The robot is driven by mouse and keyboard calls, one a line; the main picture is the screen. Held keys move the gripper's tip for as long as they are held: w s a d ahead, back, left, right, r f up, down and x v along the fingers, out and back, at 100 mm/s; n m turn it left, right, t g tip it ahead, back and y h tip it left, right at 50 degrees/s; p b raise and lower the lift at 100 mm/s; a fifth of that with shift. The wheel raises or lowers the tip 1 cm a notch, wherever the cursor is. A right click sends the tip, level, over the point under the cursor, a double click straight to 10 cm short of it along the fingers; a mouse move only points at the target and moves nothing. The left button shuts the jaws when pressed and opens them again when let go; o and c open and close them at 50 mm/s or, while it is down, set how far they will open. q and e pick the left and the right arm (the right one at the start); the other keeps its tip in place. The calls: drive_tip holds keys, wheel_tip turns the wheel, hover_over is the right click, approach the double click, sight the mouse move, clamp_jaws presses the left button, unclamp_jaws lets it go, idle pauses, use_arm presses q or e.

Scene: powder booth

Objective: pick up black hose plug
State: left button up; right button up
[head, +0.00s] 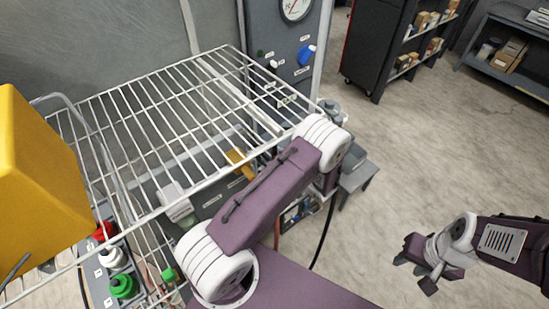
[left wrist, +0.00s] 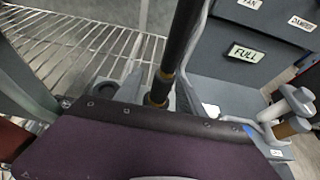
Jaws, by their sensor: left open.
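A black hose-like part with brass-coloured bands (left wrist: 178,48) stands near upright in the left wrist view; I take it to be the black hose plug. Its lower end goes down behind the purple edge of my own wrist. Pale grey parts, probably the fingers of my open left gripper (left wrist: 157,92), show on both sides of it; contact cannot be made out. In the head view my left arm hides that gripper and the plug. A black hose (head: 324,235) hangs below the arm there. My right gripper (head: 418,272) is open and empty over the floor at lower right.
A white wire rack (head: 150,110) lies left of and behind my left arm. A grey panel (head: 280,30) with a gauge stands behind it. A grey box labelled FULL (left wrist: 240,70) stands close.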

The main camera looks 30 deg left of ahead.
use_arm(q)
drive_tip(key=shift+x, duration=0.85)
drive_tip(key=shift+w+a, duration=0.1)
drive_tip(key=shift+a, duration=0.1)
clamp_jaws()
use_arm(e)
drive_tip(key=shift+r, duration=0.35)
use_arm(q)
drive_tip(key=shift+r, duration=0.15)
